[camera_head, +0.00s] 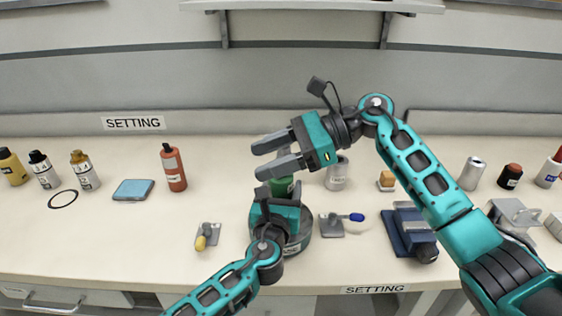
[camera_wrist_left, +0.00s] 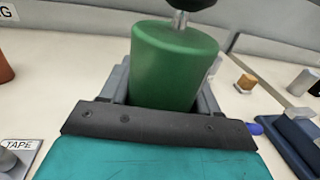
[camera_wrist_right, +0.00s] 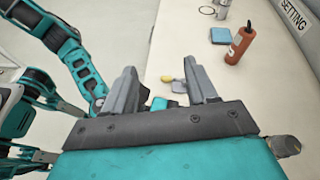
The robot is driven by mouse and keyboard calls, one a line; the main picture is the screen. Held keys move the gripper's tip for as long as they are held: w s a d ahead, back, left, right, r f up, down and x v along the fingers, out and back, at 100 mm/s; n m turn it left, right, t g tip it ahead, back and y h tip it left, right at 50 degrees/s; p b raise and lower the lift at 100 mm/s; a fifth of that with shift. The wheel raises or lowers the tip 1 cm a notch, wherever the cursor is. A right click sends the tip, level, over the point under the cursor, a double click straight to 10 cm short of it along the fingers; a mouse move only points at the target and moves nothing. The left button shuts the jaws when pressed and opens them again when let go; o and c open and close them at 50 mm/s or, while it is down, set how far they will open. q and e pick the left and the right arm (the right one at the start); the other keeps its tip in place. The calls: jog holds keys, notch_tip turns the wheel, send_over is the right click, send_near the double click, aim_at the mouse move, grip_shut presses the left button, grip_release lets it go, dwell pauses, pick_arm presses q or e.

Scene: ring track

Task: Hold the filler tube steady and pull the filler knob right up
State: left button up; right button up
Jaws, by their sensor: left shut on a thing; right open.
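The green filler tube (camera_wrist_left: 175,65) stands between the fingers of my left gripper (camera_wrist_left: 165,98), which is shut on it. In the head view only a little of the tube (camera_head: 284,186) shows above that gripper. A metal rod (camera_wrist_left: 180,19) rises from the tube's top to the black filler knob (camera_wrist_left: 190,4), cut off by the picture's upper edge. In the head view I cannot make out the knob; the right fingers cover that spot. My right gripper (camera_head: 259,160) is open above the tube, fingers pointing left. Its fingers (camera_wrist_right: 163,75) show nothing held between them.
A round grey base (camera_head: 298,243) lies under the left gripper. A yellow-handled fixture (camera_head: 204,238) is left of it, a blue-handled one (camera_head: 341,222) right. A grey cup (camera_head: 337,174) and a dark blue device (camera_head: 408,232) stand further right. A red bottle (camera_head: 173,168) stands left.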

jog(key=d+f+m+t+y, duration=0.2)
jog(key=d+f+m+t, duration=0.3)
jog(key=d+m+t, duration=0.45)
jog(key=shift+n, duration=0.55)
jog(key=x, duration=0.6)
jog(key=w+x, duration=0.1)
jog(key=x, duration=0.2)
jog(key=shift+w+d+r, duration=0.1)
jog(key=shift+d+r, duration=0.15)
jog(key=shift+r, duration=0.05)
grip_shut()
